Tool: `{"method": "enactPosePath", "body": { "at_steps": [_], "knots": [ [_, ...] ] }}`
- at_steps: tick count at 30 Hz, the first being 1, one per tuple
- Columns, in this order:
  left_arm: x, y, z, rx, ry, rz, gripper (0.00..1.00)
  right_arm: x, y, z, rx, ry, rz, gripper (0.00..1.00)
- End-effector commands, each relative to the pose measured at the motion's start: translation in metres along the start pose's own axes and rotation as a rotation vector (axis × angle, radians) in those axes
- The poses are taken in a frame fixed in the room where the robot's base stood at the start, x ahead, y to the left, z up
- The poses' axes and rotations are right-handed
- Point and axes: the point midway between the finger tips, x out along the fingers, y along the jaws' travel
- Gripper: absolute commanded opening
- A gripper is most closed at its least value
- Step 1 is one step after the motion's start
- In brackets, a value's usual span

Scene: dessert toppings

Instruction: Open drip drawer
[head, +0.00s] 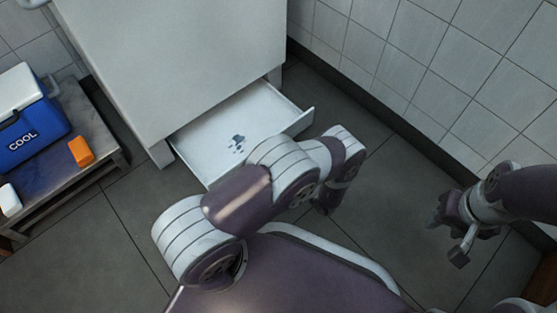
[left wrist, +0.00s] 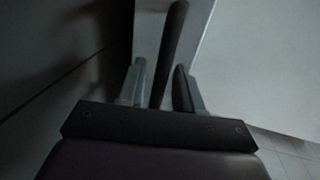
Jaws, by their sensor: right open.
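The drip drawer (head: 288,118) is a shallow white tray pulled out from the bottom of a white cabinet (head: 185,60) in the head view. A dark wet-looking patch with drops (head: 238,143) lies on its floor. My left arm hides part of its front edge. In the left wrist view my left gripper (left wrist: 160,82) has its fingers apart on either side of a dark bar (left wrist: 174,35), with narrow gaps visible; whether the bar is the drawer's handle I cannot tell. My right gripper (head: 461,248) is open and empty over the floor at the right.
A low metal table (head: 60,165) at the left holds a blue cooler (head: 35,128) with a white lid and an orange block (head: 81,151). A tiled wall (head: 420,65) runs along the right. Grey floor (head: 385,190) is clear between drawer and wall.

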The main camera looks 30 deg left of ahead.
Motion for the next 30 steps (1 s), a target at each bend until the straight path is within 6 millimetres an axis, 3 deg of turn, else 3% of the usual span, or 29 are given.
{"method": "enactPosePath", "body": {
  "at_steps": [11,24,30],
  "knots": [
    [-0.009,-0.002,0.000,0.002,0.002,0.000,0.34,-0.007,0.000,-0.001,0.000,0.000,0.000,0.43],
    [-0.110,-0.003,0.000,0.000,0.003,0.000,0.34,-0.045,0.000,-0.005,0.000,0.000,0.000,0.43],
    [-0.127,0.000,0.000,0.001,-0.001,0.000,0.34,-0.047,0.000,-0.006,0.000,0.000,0.000,0.43]
  ]
}}
